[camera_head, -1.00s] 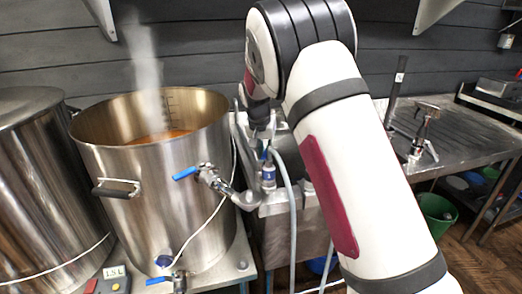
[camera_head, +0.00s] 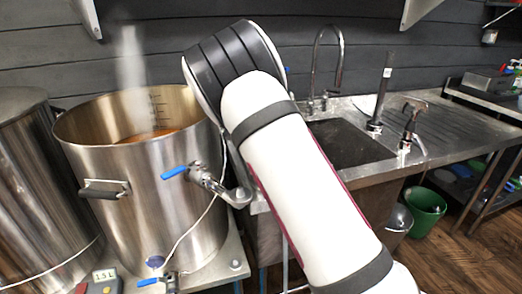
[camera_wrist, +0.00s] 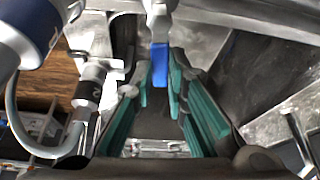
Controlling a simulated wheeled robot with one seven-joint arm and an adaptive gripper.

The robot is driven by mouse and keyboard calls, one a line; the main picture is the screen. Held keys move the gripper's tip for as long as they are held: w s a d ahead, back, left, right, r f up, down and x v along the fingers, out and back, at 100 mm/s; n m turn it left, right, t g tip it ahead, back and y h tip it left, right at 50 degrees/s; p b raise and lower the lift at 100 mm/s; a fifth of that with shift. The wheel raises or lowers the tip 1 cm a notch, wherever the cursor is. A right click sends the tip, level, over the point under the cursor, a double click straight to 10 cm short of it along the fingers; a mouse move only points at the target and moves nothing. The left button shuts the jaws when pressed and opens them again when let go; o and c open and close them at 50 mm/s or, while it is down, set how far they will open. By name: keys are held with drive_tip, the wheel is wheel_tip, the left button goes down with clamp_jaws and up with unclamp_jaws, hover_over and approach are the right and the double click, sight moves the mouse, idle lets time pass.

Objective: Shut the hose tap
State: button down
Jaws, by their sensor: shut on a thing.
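The tap's blue lever (camera_wrist: 160,66) shows in the wrist view, hanging down below a metal fitting. My gripper (camera_wrist: 159,76) has its teal-padded fingers on either side of this lever and is shut on it. In the head view my white arm hides my gripper and the tap it holds. A grey hose (camera_wrist: 30,146) curls at the left of the wrist view, near a metal coupling (camera_wrist: 90,84) marked "2".
A steel kettle (camera_head: 140,190) with reddish, steaming liquid stands left of my arm; its own valve has a blue lever (camera_head: 174,172). A sink (camera_head: 350,146) with a tall faucet (camera_head: 340,60) is behind my arm. A green bucket (camera_head: 426,208) sits on the floor at right.

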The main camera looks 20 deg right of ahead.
drive_tip(key=shift+s+f+m+g, duration=0.1)
drive_tip(key=shift+s+m+g, duration=0.2)
drive_tip(key=shift+m, duration=0.5)
drive_tip(key=c, duration=1.6)
unclamp_jaws()
wheel_tip(320, 180, up, 10)
drive_tip(key=shift+r, duration=0.1)
